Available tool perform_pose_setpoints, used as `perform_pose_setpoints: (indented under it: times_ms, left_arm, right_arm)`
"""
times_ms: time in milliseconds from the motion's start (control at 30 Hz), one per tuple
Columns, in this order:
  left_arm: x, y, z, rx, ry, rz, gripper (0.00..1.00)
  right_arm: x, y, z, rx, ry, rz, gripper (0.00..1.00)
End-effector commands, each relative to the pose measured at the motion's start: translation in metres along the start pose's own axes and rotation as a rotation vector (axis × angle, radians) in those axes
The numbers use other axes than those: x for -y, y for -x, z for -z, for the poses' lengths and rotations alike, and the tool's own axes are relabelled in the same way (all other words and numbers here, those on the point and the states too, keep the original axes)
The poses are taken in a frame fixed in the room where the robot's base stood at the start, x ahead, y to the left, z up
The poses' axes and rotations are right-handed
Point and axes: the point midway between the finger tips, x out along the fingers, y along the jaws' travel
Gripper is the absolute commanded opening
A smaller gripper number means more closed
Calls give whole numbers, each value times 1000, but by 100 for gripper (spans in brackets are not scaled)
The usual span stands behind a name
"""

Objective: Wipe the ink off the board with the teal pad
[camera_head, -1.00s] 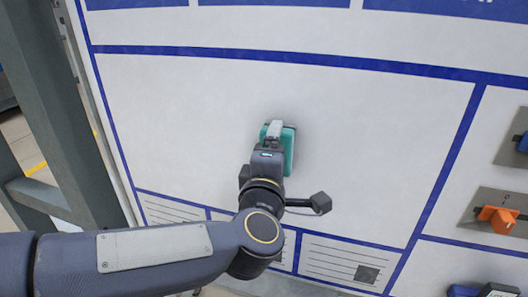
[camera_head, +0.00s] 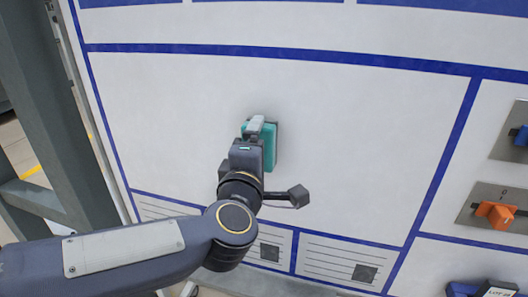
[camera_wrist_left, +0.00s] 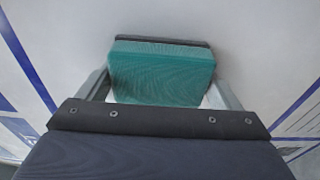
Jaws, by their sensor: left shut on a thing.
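The teal pad (camera_head: 269,146) is in the middle of the head view, up against the white board (camera_head: 345,150). My left gripper (camera_head: 255,128) is shut on the pad. In the left wrist view the pad (camera_wrist_left: 162,75) sits between the two fingers, with a dark strip along its far side against the white surface. I cannot tell whether the pad presses on the board. No ink marks show on the bare board; the patch behind the pad and gripper is hidden. My right gripper is not in view.
Blue lines frame the white panel. At the right are an orange switch (camera_head: 494,214) and a blue switch (camera_head: 521,136) on metal plates. A dark object with a label (camera_head: 497,291) is at the lower right. A grey post (camera_head: 62,130) stands at the left.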

Motion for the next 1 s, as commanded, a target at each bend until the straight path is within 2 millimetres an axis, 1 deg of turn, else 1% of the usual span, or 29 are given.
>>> perform_pose_setpoints:
  times_ms: [33, 200, 300, 500, 800, 1000]
  left_arm:
    - [1, -1, 8, -8, 1, -1, 68]
    - [1, -2, 22, -7, 1, -1, 68]
    - [0, -2, 28, -6, 1, -1, 68]
    - [1, -3, 33, -6, 1, 0, 68]
    - [1, -8, 58, -7, 2, -1, 68]
    - [0, -10, 66, -7, 1, -1, 68]
  right_arm:
    - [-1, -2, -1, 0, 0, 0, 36]
    - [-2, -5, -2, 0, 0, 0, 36]
    - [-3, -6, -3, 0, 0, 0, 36]
    - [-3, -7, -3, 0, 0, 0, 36]
    - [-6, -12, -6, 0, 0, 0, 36]
    - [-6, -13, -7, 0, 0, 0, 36]
